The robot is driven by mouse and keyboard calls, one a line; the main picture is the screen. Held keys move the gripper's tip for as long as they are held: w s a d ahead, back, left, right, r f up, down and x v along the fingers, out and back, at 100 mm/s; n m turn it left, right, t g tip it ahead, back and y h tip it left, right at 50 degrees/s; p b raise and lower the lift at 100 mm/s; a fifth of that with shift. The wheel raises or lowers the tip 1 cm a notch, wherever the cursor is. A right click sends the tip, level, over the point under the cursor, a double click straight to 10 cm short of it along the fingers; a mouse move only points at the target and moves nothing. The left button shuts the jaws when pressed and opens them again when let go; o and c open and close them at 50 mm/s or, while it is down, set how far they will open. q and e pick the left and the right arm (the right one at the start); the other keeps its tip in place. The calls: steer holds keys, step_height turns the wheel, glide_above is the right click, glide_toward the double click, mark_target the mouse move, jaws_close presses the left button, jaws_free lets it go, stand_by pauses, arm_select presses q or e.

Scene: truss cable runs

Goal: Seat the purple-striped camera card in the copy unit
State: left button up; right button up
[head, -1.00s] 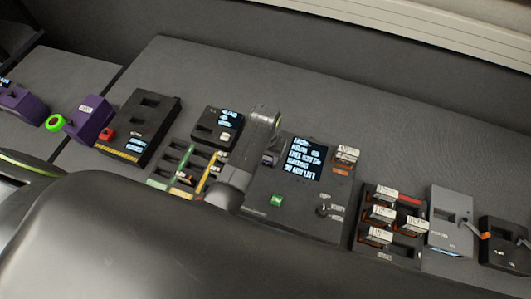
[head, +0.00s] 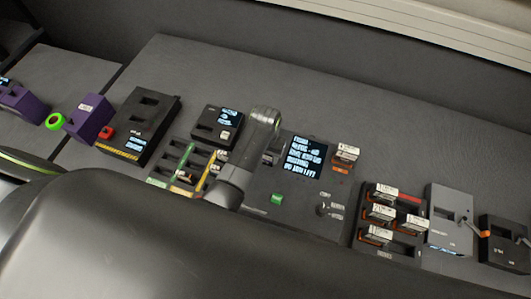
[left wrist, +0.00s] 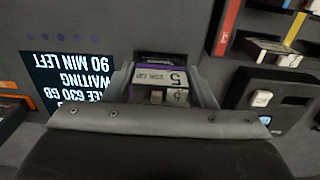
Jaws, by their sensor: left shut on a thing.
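The purple-striped camera card (left wrist: 160,97) has a white label with a "5" and shows between my left gripper's fingers in the left wrist view. My left gripper (left wrist: 163,76) is shut on it. The copy unit (head: 292,202) is the dark grey box with a lit screen, which also shows in the left wrist view (left wrist: 75,80). My left gripper (head: 269,156) is at the copy unit's left side, beside the screen. The card's far end lies over a dark slot area; how deep it sits is hidden. My right gripper is not in view.
An orange-marked card (head: 346,153) stands in the copy unit right of the screen. A card rack (head: 408,248) holds several cards to the right, with a grey box (head: 448,220) beyond. A tray with green and yellow strips (head: 172,160) and a small screened box (head: 208,132) are left.

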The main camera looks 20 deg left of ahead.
arm_select(q)
steer(key=shift+f, duration=0.35)
stand_by(0.4)
steer(key=o, duration=1.4)
steer(key=shift+r, duration=3.75)
steer(key=shift+s, duration=0.1)
